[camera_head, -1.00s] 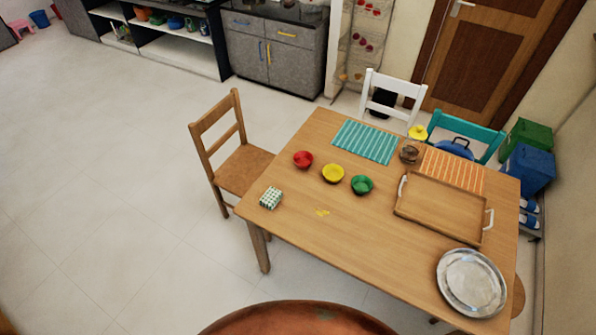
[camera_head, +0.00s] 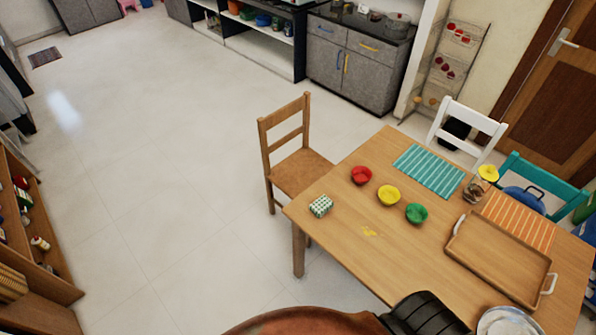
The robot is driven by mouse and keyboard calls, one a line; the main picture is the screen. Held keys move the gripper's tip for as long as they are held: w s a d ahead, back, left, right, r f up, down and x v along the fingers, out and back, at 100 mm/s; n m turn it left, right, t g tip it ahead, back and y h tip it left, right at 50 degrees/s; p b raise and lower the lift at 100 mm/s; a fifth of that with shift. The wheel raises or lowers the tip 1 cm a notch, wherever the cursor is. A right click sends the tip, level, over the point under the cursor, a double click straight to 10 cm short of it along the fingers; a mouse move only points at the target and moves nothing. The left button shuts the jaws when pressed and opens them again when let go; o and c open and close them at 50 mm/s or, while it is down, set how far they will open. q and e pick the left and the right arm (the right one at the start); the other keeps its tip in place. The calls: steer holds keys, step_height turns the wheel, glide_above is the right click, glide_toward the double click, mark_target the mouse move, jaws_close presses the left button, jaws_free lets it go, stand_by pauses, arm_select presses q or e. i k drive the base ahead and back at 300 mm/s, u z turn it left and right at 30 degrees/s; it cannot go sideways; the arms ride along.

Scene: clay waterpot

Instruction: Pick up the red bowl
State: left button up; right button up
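The red bowl (camera_head: 361,175) sits upright on the wooden table (camera_head: 345,232), near the table's far left part. A yellow bowl (camera_head: 388,195) and a green bowl (camera_head: 416,213) stand to its right in a slanting row. Neither of my grippers can be made out. A dark ribbed part, probably mine, shows at the bottom edge, well apart from the red bowl.
A patterned box (camera_head: 321,206) lies near the table's left corner. A teal striped mat (camera_head: 429,171), a glass jar (camera_head: 475,189) and a wooden tray (camera_head: 497,262) are farther right. A wooden chair (camera_head: 300,165) stands at the table's left side. The floor at left is clear.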

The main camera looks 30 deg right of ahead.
mark_target(360, 175)
steer(key=u, duration=0.4)
steer(key=i, duration=2.9)
steer(key=z, duration=2.85)
